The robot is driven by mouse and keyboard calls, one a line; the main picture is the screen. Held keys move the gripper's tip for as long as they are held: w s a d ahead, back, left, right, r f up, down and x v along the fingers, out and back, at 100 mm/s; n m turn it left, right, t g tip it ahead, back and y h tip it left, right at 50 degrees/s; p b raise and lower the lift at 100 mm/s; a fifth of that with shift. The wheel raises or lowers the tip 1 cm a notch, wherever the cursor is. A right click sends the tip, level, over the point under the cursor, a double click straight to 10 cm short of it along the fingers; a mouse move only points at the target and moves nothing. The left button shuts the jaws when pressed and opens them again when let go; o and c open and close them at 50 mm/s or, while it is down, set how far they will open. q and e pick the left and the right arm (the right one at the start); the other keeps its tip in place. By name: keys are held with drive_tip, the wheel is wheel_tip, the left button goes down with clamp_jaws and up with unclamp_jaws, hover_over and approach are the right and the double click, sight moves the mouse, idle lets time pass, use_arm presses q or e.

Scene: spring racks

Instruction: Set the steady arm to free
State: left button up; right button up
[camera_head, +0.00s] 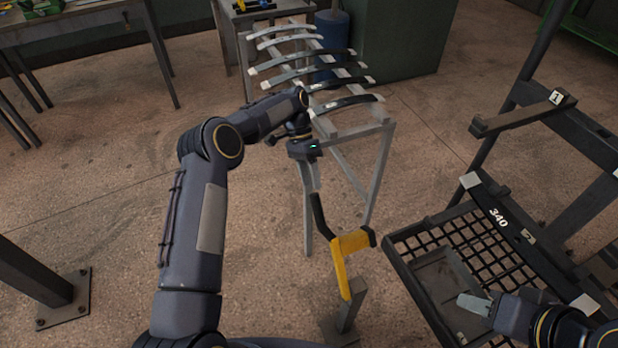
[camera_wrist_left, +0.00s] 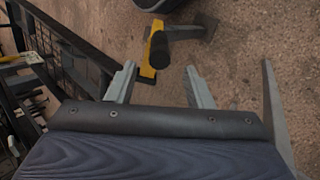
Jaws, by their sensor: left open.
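A yellow arm (camera_head: 350,243) with a dark bar (camera_head: 321,216) stands on a short grey post (camera_head: 351,307) at the lower middle of the head view; I take it for the steady arm. In the left wrist view the yellow part (camera_wrist_left: 149,70) and a dark grip (camera_wrist_left: 180,33) show beyond my fingers. My left gripper (camera_head: 312,186) is open just above the dark bar; its two pale fingers (camera_wrist_left: 159,68) are spread and empty. I cannot tell whether they touch the bar. My right gripper (camera_head: 474,304) is at the lower right over a mesh tray, mostly hidden by its wrist.
A grey rack (camera_head: 383,155) with several curved springs (camera_head: 345,103) stands behind my left gripper. A dark post (camera_head: 38,275) is at left. Floor is clear left of the rack.

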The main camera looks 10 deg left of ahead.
use_arm(q)
drive_tip(key=shift+d+r, duration=0.1)
drive_tip(key=shift+c, duration=1)
drive_tip(key=s+d+y, duration=0.1)
drive_tip(key=d+r+y+b, duration=0.1)
drive_tip(key=s+d+r+t+y, duration=0.1)
drive_tip(key=shift+s+d, duration=0.35)
drive_tip(key=c, duration=0.7)
drive_tip(key=s+d+t+y+b, duration=0.1)
drive_tip(key=d+y, duration=0.1)
drive_tip(key=s+d+f+t+y+b, duration=0.1)
drive_tip(key=s+d, duration=0.1)
drive_tip(key=s+d+f+t+y, duration=0.1)
drive_tip(key=d+y, duration=0.1)
drive_tip(key=shift+s+m+y+b, duration=0.3)
drive_tip(key=shift+s+b, duration=0.1)
clamp_jaws()
drive_tip(key=t+y+b, duration=0.3)
drive_tip(key=t+y, duration=0.1)
drive_tip(key=t, duration=0.5)
approach(318, 200)
drive_tip(key=shift+m, duration=0.3)
drive_tip(key=x, duration=0.7)
